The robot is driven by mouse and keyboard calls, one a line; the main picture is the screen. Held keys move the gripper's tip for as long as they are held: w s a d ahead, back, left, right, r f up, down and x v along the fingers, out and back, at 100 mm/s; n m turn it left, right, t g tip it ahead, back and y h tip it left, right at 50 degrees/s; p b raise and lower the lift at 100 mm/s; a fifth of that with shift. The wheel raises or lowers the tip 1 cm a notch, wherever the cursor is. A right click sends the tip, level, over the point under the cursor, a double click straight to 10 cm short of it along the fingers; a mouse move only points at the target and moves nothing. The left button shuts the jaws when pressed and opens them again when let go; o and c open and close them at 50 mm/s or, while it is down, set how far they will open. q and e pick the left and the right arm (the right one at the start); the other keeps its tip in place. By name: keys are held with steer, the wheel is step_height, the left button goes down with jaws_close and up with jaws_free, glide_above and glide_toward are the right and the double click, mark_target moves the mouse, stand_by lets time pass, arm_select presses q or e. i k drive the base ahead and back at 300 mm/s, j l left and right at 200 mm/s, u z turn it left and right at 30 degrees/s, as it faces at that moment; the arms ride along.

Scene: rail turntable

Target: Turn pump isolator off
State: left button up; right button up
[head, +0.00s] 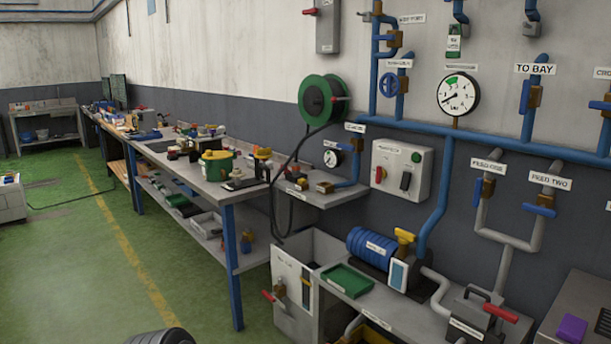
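No label that I can read says pump isolator, so I cannot tell which switch it is. A grey wall box (328,27) at the top centre has a red side lever (310,11) sticking out to the left, roughly level. A pale control box (400,171) lower on the wall has a green button (416,157), a red button (379,174) and a black switch handle (406,181), nearly upright; its label is too small to read. The blue pump (372,246) sits on the low bench below this box. Neither of my grippers is in view.
Blue pipes with valves and a round gauge (458,93) cover the wall at right. A green hose reel (322,99) hangs left of the control box. A long cluttered workbench (226,188) runs along the wall. The green floor (80,270) at left is clear.

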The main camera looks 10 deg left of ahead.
mark_target(381, 173)
steer(key=i+j, duration=0.6)
steer(key=j, duration=0.15)
steer(key=i+j, duration=0.6)
steer(key=j, duration=0.15)
steer(key=i+j, duration=0.55)
steer(key=j, duration=0.2)
steer(key=i+j, duration=0.6)
steer(key=j, duration=0.15)
